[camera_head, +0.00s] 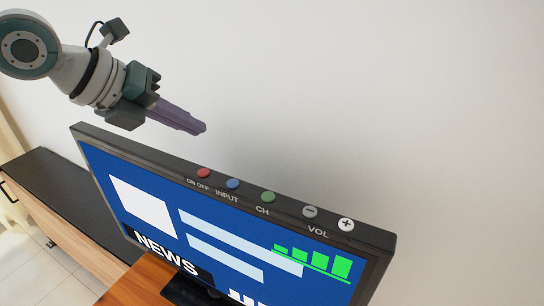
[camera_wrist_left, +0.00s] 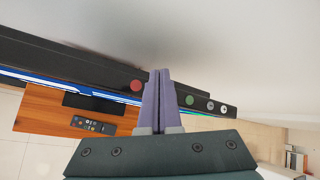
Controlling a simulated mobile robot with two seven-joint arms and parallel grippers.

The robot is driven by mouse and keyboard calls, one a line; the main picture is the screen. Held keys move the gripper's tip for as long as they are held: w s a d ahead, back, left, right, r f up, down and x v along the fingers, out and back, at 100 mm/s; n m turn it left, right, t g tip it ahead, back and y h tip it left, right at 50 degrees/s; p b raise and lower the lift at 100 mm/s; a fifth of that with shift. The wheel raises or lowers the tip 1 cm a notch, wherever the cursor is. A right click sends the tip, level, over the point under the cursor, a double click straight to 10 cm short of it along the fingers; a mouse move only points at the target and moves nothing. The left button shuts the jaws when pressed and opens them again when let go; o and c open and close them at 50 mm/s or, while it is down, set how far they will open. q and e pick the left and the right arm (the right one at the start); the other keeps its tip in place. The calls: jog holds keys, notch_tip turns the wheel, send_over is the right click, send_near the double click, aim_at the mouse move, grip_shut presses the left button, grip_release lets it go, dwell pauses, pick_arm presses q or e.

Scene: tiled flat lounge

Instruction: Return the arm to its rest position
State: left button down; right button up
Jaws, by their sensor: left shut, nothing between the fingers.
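My left gripper (camera_head: 203,128) comes in from the upper left of the head view, with its purple fingers shut and empty. It is above the left part of the television's (camera_head: 140,147) top edge and looks apart from it. In the left wrist view the closed fingers (camera_wrist_left: 160,73) show between the red button (camera_wrist_left: 136,86) and the green button (camera_wrist_left: 189,100), hiding the blue button (camera_head: 233,183). The television screen is lit with a blue news picture. My right gripper is in neither view.
The television's top edge also carries grey minus (camera_head: 310,211) and white plus (camera_head: 346,224) buttons. A remote (camera_wrist_left: 93,125) lies on the wooden surface (camera_wrist_left: 40,112) in front. A dark-topped cabinet (camera_head: 60,190) stands at left. A pale wall (camera_head: 400,90) is behind; space above the television is clear.

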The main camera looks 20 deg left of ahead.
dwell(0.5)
pick_arm(q)
jog(key=s+d+f+n+g+h+p, duration=0.1)
jog(key=s+d+n+g+p, duration=0.1)
jog(key=s+d+n, duration=0.7)
jog(key=s+d+f+n+g+h+p, duration=0.15)
jog(key=s+d, duration=0.45)
jog(key=d, duration=0.6)
jog(key=s+a+n+g+y+p, duration=0.1)
jog(key=s+a+n+y, duration=0.5)
jog(key=n, duration=1.3)
jog(key=s+a, duration=0.4)
jog(key=a, duration=0.1)
jog(key=shift+s+r, duration=0.3)
jog(key=shift+s, duration=0.1)
jog(key=shift+d, duration=0.1)
